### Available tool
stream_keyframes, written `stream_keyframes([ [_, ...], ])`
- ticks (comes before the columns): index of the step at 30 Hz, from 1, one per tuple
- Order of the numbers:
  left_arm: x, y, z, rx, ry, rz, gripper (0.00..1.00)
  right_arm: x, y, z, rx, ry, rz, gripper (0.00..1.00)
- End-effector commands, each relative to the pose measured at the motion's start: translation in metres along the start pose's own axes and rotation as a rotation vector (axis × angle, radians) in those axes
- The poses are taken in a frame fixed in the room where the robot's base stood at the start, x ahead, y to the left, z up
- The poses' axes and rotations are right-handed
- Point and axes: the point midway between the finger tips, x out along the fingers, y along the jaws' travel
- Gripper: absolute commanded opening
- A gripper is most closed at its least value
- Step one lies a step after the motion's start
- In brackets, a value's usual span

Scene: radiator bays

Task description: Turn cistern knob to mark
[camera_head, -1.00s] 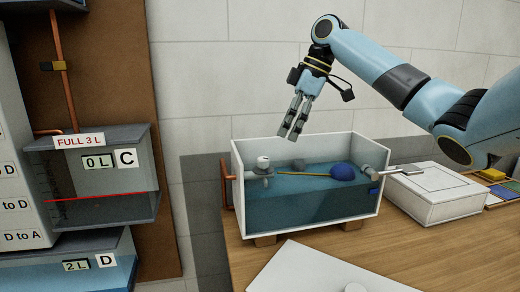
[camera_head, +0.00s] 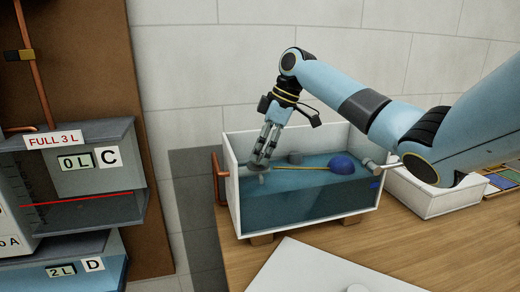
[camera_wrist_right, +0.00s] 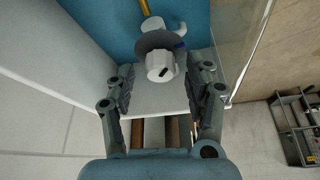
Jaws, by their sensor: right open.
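The cistern (camera_head: 232,205) is a white open tank with a clear front and blue water, on the wooden table. Inside, a thin brass rod runs to a blue float (camera_head: 341,164). In the right wrist view the white cistern knob (camera_wrist_right: 159,67) shows a dark mark on its top and sits above a grey disc. My right gripper (camera_head: 262,160) points down into the left end of the cistern and hides the knob in the head view. In the right wrist view its open fingers (camera_wrist_right: 165,85) are on either side of the knob, apart from it. My left gripper is not in view.
A white box (camera_head: 430,195) stands right of the cistern. A white board (camera_head: 320,270) lies in front. A copper pipe (camera_head: 218,180) is at the cistern's left wall. Tanks labelled C (camera_head: 100,157) and D (camera_head: 95,265) hang at the left.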

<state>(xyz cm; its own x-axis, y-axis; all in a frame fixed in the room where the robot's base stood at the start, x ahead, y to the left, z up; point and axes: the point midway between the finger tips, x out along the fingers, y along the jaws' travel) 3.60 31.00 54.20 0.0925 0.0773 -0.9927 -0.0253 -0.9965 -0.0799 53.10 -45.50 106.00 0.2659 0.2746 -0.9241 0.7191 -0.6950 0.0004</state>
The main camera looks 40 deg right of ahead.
Motion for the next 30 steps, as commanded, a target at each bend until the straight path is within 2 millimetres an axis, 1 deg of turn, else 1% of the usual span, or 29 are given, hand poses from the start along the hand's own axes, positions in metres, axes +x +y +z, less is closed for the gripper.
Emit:
stream_keyframes([
  [3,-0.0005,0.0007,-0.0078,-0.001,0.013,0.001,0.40,0.0056,-0.0004,-0.0003,0.000,0.000,-0.001,0.53],
  [10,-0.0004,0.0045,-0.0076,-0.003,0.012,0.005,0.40,0.0061,-0.0003,-0.0001,0.000,0.000,0.000,0.53],
  [11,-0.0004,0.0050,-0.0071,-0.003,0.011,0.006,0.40,0.0061,-0.0003,-0.0001,0.000,0.000,0.000,0.50],
  [22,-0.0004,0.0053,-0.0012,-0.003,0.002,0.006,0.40,0.0058,-0.0003,-0.0001,0.000,0.000,0.000,0.02],
  [23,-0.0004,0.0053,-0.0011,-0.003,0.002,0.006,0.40,0.0058,-0.0003,-0.0001,0.000,0.000,0.000,0.00],
  [26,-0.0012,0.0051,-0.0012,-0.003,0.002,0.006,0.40,0.0055,-0.0004,-0.0002,0.002,0.000,0.000,0.00],
  [30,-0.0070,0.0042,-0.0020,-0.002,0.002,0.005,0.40,0.0042,-0.0008,-0.0007,0.022,0.000,0.008,0.00],
])
